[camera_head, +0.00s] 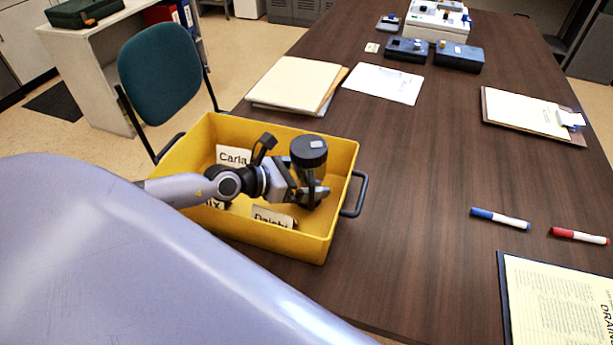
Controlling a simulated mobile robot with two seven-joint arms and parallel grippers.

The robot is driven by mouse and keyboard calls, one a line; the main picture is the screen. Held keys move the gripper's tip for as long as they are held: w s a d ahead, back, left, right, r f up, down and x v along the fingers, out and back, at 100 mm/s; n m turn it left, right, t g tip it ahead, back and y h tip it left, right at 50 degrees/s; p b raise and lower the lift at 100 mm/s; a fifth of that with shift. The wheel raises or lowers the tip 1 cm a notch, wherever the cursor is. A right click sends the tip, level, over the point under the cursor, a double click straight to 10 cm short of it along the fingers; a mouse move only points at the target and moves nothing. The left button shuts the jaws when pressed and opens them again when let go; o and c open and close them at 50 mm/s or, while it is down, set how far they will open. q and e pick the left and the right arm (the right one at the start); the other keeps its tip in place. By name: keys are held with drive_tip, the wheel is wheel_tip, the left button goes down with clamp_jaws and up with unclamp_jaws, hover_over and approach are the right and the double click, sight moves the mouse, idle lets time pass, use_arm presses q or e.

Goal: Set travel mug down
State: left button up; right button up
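The travel mug (308,153) shows a round black lid on top and a dark body below. It stands about upright over the right part of the yellow bin (345,165), within its walls as seen from here. My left gripper (312,192) reaches in from the left across the bin and is closed around the mug's body, hiding part of it. I cannot tell whether the mug's base touches the bin floor. My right gripper is not in view.
Name cards, "Carla" (233,156) and one partly hidden (272,218), are in the bin. Folders (295,82) lie behind it. Blue (499,218) and red (579,236) markers and clipboards (525,112) lie to the right. The table's middle is clear.

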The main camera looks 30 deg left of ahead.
sight(295, 176)
use_arm(q)
drive_tip(key=shift+r, duration=0.1)
drive_tip(key=shift+r+p, duration=0.25)
drive_tip(key=shift+p, duration=0.05)
drive_tip(key=v, duration=0.6)
drive_tip(key=shift+s+a+f+b, duration=0.1)
drive_tip(key=shift+a+f+b, duration=0.1)
drive_tip(key=shift+b, duration=0.15)
drive_tip(key=shift+s+a+r, duration=0.15)
drive_tip(key=shift+s+r, duration=0.2)
drive_tip(key=shift+s, duration=0.1)
drive_tip(key=shift+r, duration=0.1)
